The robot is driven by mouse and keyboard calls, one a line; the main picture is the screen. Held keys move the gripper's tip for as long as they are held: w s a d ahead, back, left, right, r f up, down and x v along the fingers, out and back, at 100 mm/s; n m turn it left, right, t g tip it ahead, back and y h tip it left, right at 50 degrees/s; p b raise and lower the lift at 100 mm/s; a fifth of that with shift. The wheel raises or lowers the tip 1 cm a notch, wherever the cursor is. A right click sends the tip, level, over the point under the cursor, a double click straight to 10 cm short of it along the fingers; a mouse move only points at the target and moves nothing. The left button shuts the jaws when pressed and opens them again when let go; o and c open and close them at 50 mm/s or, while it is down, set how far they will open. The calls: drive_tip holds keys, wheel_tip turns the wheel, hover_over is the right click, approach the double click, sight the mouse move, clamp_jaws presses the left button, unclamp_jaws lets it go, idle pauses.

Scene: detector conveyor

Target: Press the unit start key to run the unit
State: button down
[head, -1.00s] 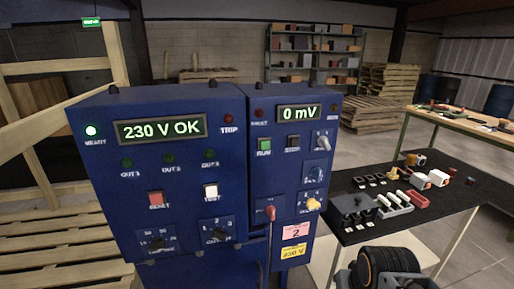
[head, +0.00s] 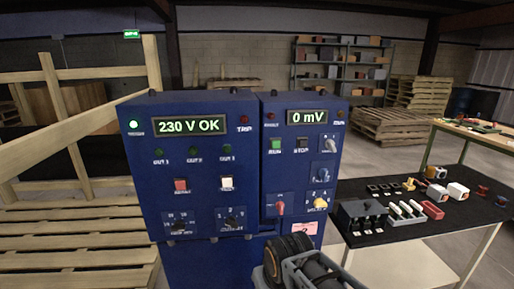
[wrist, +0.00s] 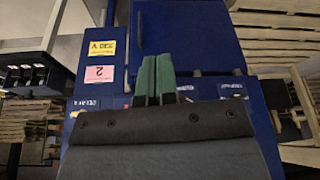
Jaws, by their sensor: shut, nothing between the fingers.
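The blue cabinet has two panels. The right panel (head: 272,150) shows "0 mV" on its display (head: 307,117), with a green key (head: 276,145) whose small label seems to read RUN. A black key (head: 302,144), apparently labelled STOP, sits to its right. The left panel (head: 150,160) shows "230 V OK" (head: 188,125), with a red key (head: 181,185) and a white key (head: 227,183) below. In the wrist view my gripper (wrist: 155,62) has its green fingers together, empty, before the lower blue cabinet front. The keys cannot be made out there. The fingertips are not visible in the head view.
A red handle (head: 280,208) and a yellow knob (head: 320,202) stick out low on the right panel. A black-topped table (head: 385,233) with small parts stands to the right. Wooden pallets (head: 80,240) lie at left. My arm is in front of the lower cabinet.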

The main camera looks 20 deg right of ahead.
sight(278, 147)
drive_tip(key=w+d+r+m+t+y+p, duration=0.1)
drive_tip(key=w+d+r+m+t+y, duration=0.2)
drive_tip(key=w+r+m, duration=0.5)
drive_tip(key=w+d+r+m+t+y+p, duration=0.1)
drive_tip(key=w+d+r+m+t+y, duration=0.2)
drive_tip(key=w+d+r+m, duration=0.4)
wheel_tip(278, 147, up, 8)
drive_tip(key=shift+w+f+m+t, duration=0.2)
drive_tip(key=shift+w+m+t, duration=0.3)
drive_tip(key=shift+w+t, duration=0.3)
drive_tip(key=shift+w+d+p, duration=0.3)
drive_tip(key=shift+w+p, duration=0.25)
drive_tip(key=shift+w, duration=0.85)
drive_tip(key=shift+w+d+p, duration=0.3)
drive_tip(key=shift+w+p, duration=0.3)
drive_tip(key=shift+w, duration=0.8)
drive_tip(key=shift+w+d+p, duration=0.3)
drive_tip(key=shift+w+p, duration=0.25)
drive_tip(key=shift+w, duration=0.85)
drive_tip(key=shift+w, duration=0.1)
drive_tip(key=shift+w+d, duration=0.1)
drive_tip(key=shift+w, duration=0.2)
